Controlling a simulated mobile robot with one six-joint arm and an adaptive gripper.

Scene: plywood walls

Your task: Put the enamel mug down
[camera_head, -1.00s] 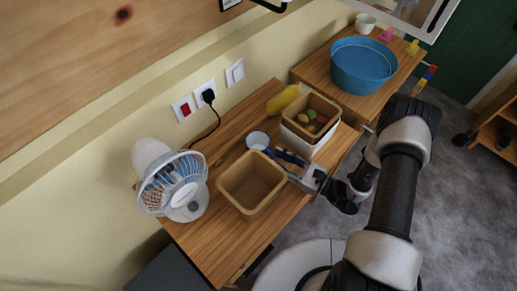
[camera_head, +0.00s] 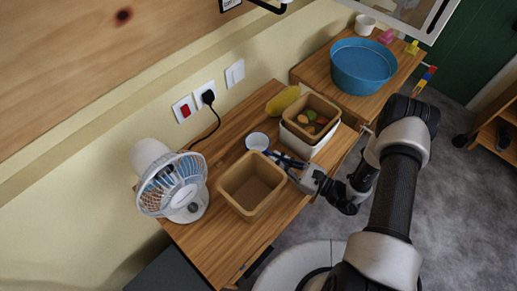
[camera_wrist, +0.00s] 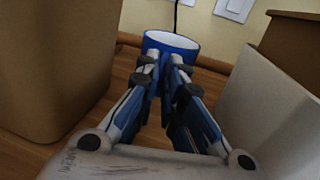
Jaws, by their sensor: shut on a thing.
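The enamel mug (camera_head: 257,141), white inside and blue outside, is upright near the back of the wooden table (camera_head: 232,221). It also shows in the wrist view (camera_wrist: 172,42), at the top middle. My gripper (camera_head: 271,153) reaches in from the right, low over the table. In the wrist view its two fingertips (camera_wrist: 167,62) are close together at the mug's near side, shut on it. The fingers hide the grasped part and the mug's lower near side. I cannot tell whether its base touches the table.
A tan open bin (camera_head: 251,186) stands left of my gripper. A white box (camera_head: 304,147) with a tan tray of produce (camera_head: 312,118) stands on the right, leaving a narrow gap. A yellow fruit (camera_head: 284,99) lies behind. A fan (camera_head: 173,187) stands at far left.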

